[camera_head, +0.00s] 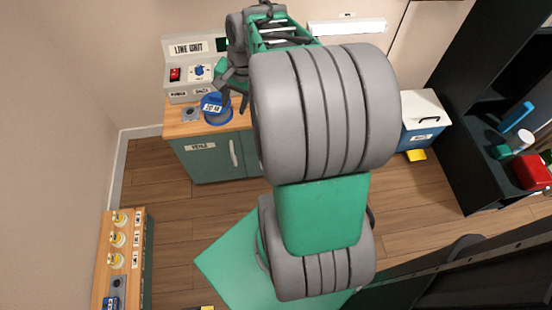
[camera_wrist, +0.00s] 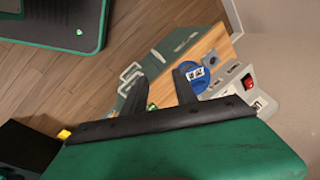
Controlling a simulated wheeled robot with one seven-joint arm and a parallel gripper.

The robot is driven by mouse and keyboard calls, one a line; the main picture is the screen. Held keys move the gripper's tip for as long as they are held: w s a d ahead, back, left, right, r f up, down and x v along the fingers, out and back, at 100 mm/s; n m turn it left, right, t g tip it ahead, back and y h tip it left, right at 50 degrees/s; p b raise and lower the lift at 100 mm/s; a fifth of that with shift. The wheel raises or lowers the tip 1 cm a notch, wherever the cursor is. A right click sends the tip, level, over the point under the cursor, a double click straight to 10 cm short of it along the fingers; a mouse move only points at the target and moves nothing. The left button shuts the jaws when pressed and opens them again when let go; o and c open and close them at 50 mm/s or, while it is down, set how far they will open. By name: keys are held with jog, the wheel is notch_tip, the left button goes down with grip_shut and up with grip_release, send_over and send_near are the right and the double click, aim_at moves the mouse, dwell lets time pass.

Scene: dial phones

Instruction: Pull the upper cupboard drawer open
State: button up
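A green cupboard (camera_head: 215,170) with a wooden top stands against the wall; its front also shows in the wrist view (camera_wrist: 163,52). The front carries a white label (camera_head: 200,146) and a pale handle (camera_head: 233,153). In the wrist view I see two pale handles (camera_wrist: 131,73), close together; I cannot tell which belongs to the upper drawer. No open drawer shows. My gripper (camera_wrist: 163,88) is open, its two dark fingers apart with nothing seen gripped. In the head view it hangs above the cupboard top, near the blue dial; my arm hides the cupboard's right part.
A line unit (camera_head: 188,70) with a red switch stands on the cupboard top, beside a blue round dial (camera_head: 216,110). A low counter (camera_head: 128,265) with several yellow-white knobs is at left. A blue-white box (camera_head: 425,118) and dark shelving (camera_head: 455,125) are at right. Floor before the cupboard is partly clear.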

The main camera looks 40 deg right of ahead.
jog(key=s+d+f+m+b, duration=0.2)
jog(key=d+f+m+b, duration=0.25)
jog(key=f, duration=0.45)
jog(key=s+d+f+m+t+y+b, duration=0.1)
jog(key=d+f+m+b, duration=0.25)
jog(key=d+f, duration=0.4)
jog(key=s+d+f+m+b, duration=0.2)
jog(key=d+f+m+b, duration=0.2)
jog(key=f, duration=0.6)
jog(key=b+x, duration=0.1)
jog(key=x, duration=0.1)
jog(key=b+x, duration=0.1)
jog(key=x, duration=0.3)
jog(key=shift+w+a+f+b, duration=0.15)
jog(key=shift+w+a+b, duration=0.1)
jog(key=shift+a+b, duration=0.2)
jog(key=shift+c, duration=0.5)
grip_shut()
